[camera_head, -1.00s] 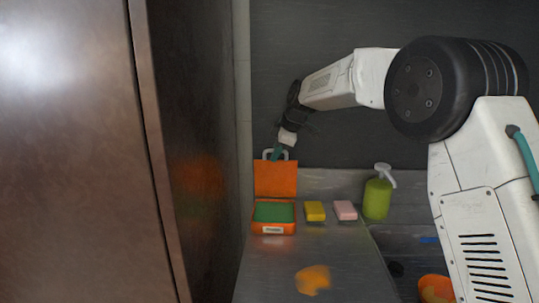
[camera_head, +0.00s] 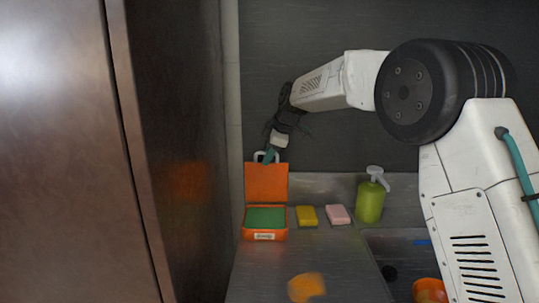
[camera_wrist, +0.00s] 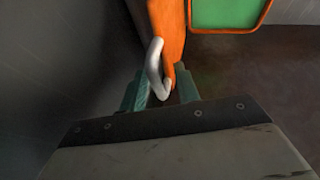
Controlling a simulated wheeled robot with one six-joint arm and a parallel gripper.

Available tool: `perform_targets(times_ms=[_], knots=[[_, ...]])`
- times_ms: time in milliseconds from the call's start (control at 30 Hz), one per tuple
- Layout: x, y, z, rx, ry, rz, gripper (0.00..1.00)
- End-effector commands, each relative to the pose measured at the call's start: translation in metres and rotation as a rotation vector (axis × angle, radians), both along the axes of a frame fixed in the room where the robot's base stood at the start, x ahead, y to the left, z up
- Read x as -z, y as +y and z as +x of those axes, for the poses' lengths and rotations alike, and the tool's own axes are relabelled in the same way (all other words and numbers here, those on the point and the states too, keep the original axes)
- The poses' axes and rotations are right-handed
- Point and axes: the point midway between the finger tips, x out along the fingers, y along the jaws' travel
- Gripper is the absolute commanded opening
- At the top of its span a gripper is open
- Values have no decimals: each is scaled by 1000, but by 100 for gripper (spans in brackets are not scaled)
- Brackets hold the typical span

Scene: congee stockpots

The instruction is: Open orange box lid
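The orange box (camera_head: 264,235) stands on the counter with green contents (camera_head: 266,217) showing inside. Its orange lid (camera_head: 266,182) stands upright at the back edge, so the box is open. The lid's pale handle (camera_head: 258,156) is at the lid's top. My gripper (camera_head: 268,156) is at the handle, reaching down from the upper right. In the wrist view my teal fingers (camera_wrist: 164,90) are apart, with the handle (camera_wrist: 154,65) between them. The lid (camera_wrist: 170,30) appears edge-on there, and the green contents (camera_wrist: 225,12) show at upper right.
A yellow block (camera_head: 307,215), a pink block (camera_head: 338,214) and a green pump bottle (camera_head: 371,200) stand to the right of the box. An orange item (camera_head: 430,290) is in the sink at lower right. A tall brown panel (camera_head: 70,150) fills the left side. The counter front is mostly clear.

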Motion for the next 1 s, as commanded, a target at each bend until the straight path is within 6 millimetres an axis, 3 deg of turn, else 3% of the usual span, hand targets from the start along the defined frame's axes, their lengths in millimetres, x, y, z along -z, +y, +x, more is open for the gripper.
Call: perform_targets(times_ms=[167,600,1000], knots=[[-7,-2,-2,1,0,1,32],[-64,-30,-21,5,-1,0,32],[-69,-32,-23,7,0,0,32]])
